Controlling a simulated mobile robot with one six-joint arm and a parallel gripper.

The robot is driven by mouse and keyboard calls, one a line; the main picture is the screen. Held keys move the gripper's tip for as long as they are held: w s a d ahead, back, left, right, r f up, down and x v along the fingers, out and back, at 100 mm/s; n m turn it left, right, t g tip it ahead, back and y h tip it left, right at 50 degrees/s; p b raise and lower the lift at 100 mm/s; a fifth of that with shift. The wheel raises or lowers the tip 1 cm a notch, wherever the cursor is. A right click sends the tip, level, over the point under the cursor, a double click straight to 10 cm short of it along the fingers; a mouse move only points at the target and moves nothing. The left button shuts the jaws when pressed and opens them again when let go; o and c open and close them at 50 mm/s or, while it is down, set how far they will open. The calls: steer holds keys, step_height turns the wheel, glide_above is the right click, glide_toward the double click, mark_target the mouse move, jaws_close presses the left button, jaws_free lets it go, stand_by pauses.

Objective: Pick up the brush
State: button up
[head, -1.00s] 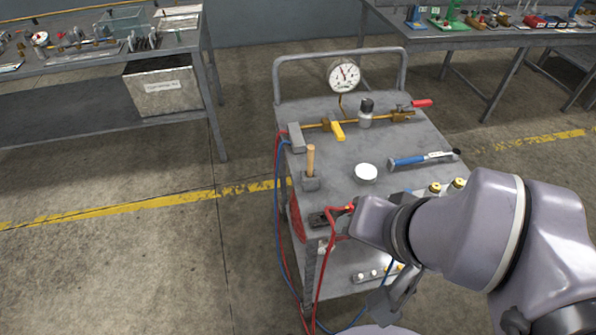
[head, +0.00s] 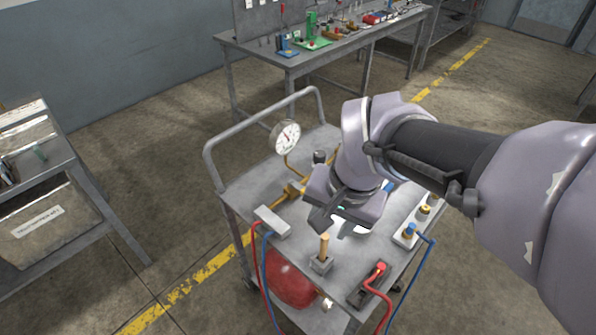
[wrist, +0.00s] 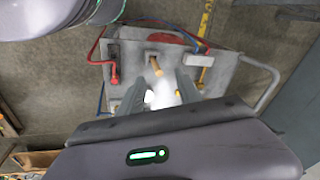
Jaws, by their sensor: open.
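A short wooden handle (head: 324,246) stands up from a small grey block (head: 321,265) on the cart's top. It may be the brush, but I cannot tell for sure. The wooden handle also shows in the wrist view (wrist: 156,68), just beyond my fingers. My gripper (head: 322,212) is over the cart, pointing down, above and behind the handle and apart from it. Its two fingers (wrist: 163,97) are spread, with a bright white disc (wrist: 164,88) below and between them. A bit of a blue-handled tool (head: 389,186) shows behind my wrist, the rest hidden.
The grey cart (head: 240,190) has a push rail and a pressure gauge (head: 286,136) at the back. A grey block (head: 271,221) with red and blue hoses stands at the left. A workbench (head: 290,62) stands behind.

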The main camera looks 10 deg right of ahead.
mark_target(323, 250)
steer(key=w+d+f+m+g+p, duration=0.2)
steer(key=w+p, duration=0.2)
steer(key=w, duration=0.1)
steer(key=shift+g+h, duration=0.3)
steer(key=shift+h, duration=0.1)
steer(key=f+b, duration=0.3)
steer(key=f, duration=0.3)
steer(key=f+b, duration=0.2)
steer(key=f, duration=0.4)
steer(key=shift+w+f+b, duration=0.2)
steer(key=shift+f+b, duration=0.2)
step_height(323, 250, down, 6)
steer(key=b, duration=0.3)
steer(key=shift+w+a, duration=0.15)
steer(key=shift+r, duration=0.2)
jaws_close()
